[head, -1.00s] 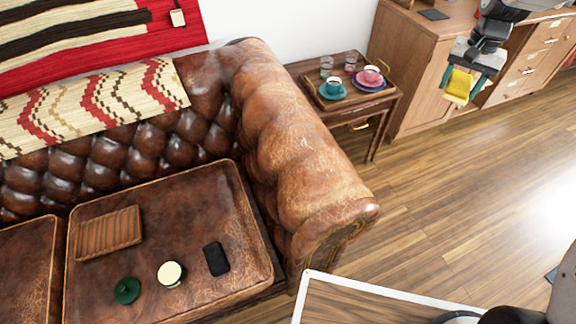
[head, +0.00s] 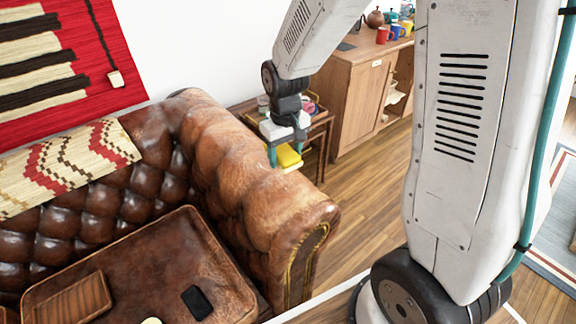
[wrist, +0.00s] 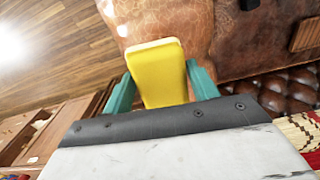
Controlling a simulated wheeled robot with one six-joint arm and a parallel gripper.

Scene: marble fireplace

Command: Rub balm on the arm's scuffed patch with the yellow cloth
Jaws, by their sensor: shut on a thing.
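My gripper (head: 287,154) is shut on the yellow cloth (head: 290,158), which looks like a folded pad. In the wrist view the yellow cloth (wrist: 160,75) sticks out between my teal fingers. In the head view it appears beside the outer side of the brown leather sofa arm (head: 235,150); I cannot tell its exact height or whether it touches. The sofa arm also shows beyond the cloth in the wrist view (wrist: 180,20). Its top has paler, worn leather (head: 285,200) toward the front. An open pale-topped tin (head: 151,321), perhaps the balm, is cut off at the bottom edge.
A black phone (head: 197,303) and a ribbed wooden board (head: 68,308) lie on the seat. A side table (head: 322,125) with cups stands behind my gripper, partly hidden. A wooden cabinet (head: 350,100) stands beyond. The floor (head: 362,185) right of the sofa is clear.

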